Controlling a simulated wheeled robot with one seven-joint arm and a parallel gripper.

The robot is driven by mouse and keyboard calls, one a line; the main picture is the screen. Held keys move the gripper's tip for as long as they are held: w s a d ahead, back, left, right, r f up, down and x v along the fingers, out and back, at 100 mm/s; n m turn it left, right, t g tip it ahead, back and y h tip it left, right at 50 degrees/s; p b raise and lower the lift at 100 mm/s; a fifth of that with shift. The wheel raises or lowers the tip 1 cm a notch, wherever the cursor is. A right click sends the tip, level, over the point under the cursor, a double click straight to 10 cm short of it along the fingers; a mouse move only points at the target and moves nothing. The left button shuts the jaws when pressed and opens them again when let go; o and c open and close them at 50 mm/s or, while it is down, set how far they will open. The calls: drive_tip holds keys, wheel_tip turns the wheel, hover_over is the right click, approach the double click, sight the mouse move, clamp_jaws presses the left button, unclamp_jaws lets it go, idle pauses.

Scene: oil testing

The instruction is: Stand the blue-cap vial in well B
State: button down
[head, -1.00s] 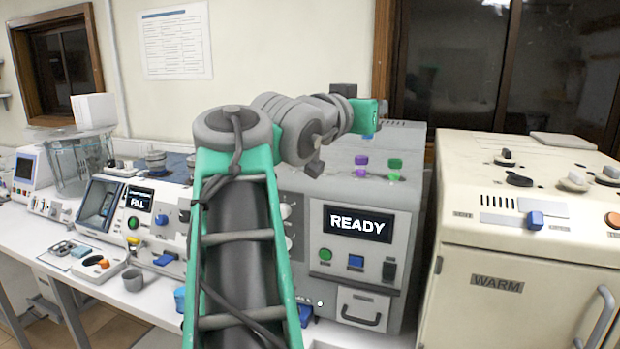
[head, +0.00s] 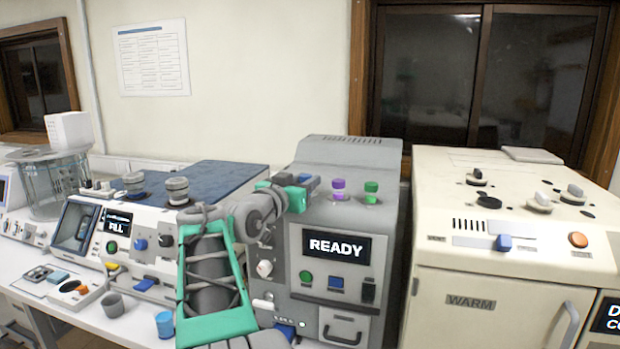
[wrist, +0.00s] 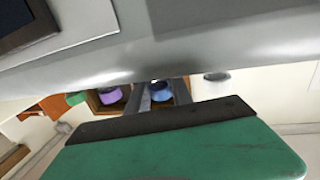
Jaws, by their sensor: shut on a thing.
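The blue-cap vial shows in the wrist view as a blue cap (wrist: 162,91) between the two dark fingers of my gripper (wrist: 163,88), which is shut on it. The vial's body is hidden. In the head view my gripper (head: 306,180) is at the top left of the grey READY machine (head: 330,284), left of the purple-cap vial (head: 338,187); blue shows at its end. The purple-cap vial and a green-cap vial (head: 371,190) stand upright on the machine's top. I cannot make out well B or its label.
The cream WARM cabinet (head: 470,300) stands to the right. The FILL machine (head: 125,230) is to the left. A grey cup (head: 112,305) and a blue cup (head: 164,324) stand on the white bench. The top behind the two standing vials looks clear.

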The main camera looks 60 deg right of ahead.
drive_tip(key=shift+f, duration=0.25)
drive_tip(key=c, duration=1.1)
unclamp_jaws()
drive_tip(key=shift+r, duration=0.1)
